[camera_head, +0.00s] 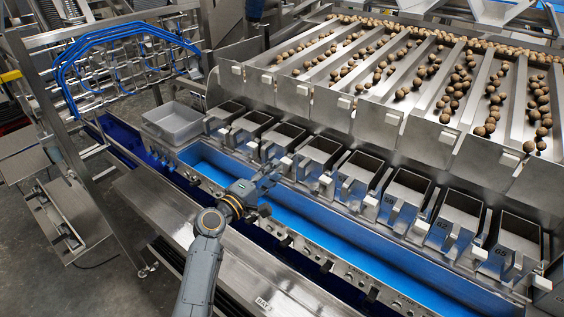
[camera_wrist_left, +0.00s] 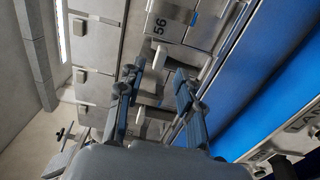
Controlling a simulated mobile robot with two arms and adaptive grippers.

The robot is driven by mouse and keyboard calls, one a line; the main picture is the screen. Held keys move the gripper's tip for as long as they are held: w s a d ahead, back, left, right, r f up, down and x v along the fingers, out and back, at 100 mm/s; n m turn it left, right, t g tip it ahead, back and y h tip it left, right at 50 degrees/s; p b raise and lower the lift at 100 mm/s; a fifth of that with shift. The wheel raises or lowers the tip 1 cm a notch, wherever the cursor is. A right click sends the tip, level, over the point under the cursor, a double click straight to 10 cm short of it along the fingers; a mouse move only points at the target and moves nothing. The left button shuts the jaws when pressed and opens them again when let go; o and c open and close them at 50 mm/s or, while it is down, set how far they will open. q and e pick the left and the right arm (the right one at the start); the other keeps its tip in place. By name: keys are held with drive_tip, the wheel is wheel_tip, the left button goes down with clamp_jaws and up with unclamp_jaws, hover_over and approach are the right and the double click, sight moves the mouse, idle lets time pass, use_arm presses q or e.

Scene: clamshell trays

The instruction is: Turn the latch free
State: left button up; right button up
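A row of steel buckets with pale latch tabs runs diagonally across the head view. My left gripper (camera_head: 270,176) reaches in over the blue channel, its fingers close to the bucket fronts near one pale latch tab (camera_head: 286,161). In the left wrist view the gripper (camera_wrist_left: 156,80) is open, its two blue-grey fingers well apart. A pale latch tab (camera_wrist_left: 159,57) shows just beyond the fingertips, beside a bucket front marked 56 (camera_wrist_left: 172,22). Another pale tab (camera_wrist_left: 140,116) shows lower, between the fingers. Whether a finger touches either tab cannot be told. My right gripper is out of view.
The blue channel (camera_head: 330,228) runs along below the buckets. Inclined steel chutes (camera_head: 415,85) carrying brown round items rise behind them. A grey tray (camera_head: 173,122) stands left of the row, near a blue tube frame (camera_head: 72,62).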

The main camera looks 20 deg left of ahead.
sight(284, 164)
use_arm(q)
drive_tip(key=shift+x, duration=2.25)
clamp_jaws()
